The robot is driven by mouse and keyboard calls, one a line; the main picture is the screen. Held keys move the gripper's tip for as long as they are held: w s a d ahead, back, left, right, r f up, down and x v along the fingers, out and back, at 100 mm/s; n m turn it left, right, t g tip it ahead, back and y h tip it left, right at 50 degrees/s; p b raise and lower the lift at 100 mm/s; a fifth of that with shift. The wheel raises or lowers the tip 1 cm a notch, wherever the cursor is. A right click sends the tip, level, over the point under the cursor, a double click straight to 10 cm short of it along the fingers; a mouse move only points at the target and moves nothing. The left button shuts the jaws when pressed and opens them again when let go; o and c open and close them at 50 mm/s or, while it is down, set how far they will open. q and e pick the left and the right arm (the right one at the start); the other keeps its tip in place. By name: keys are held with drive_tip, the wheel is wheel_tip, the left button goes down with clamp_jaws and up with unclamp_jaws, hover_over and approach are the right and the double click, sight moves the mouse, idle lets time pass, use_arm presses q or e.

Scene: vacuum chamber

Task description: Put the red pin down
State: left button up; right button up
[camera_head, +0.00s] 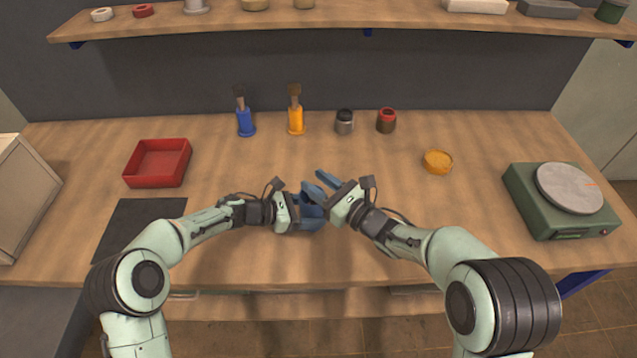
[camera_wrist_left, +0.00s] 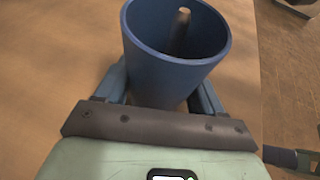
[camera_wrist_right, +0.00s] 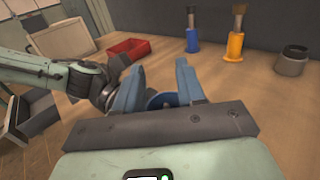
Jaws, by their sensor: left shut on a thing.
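My left gripper (camera_head: 308,207) is shut on a blue cup (camera_wrist_left: 150,70) above the front middle of the table. In the left wrist view the cup's open mouth shows, with a brownish-grey rod (camera_wrist_left: 181,32) inside; its lower end is hidden. My right gripper (camera_head: 320,187) is just beside the left one. Its blue fingers are apart in the right wrist view (camera_wrist_right: 158,85), with nothing seen gripped. Part of a dark blue round thing (camera_wrist_right: 161,100) shows beyond and between them. I cannot make out a clearly red pin in any view.
A red tray (camera_head: 157,163) and a dark mat (camera_head: 138,228) lie left. Blue (camera_head: 245,121) and orange (camera_head: 296,119) brush-like tools, a grey jar (camera_head: 344,122) and a red-topped jar (camera_head: 386,121) stand behind. A yellow dish (camera_head: 437,161) and green scale-like device (camera_head: 560,205) are right.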

use_arm(q)
drive_tip(key=shift+f, duration=0.1)
use_arm(e)
wheel_tip(320, 180, up, 7)
idle(0.3)
use_arm(q)
drive_tip(key=o, duration=1.2)
drive_tip(key=shift+c, duration=0.2)
drive_tip(key=shift+a, duration=0.15)
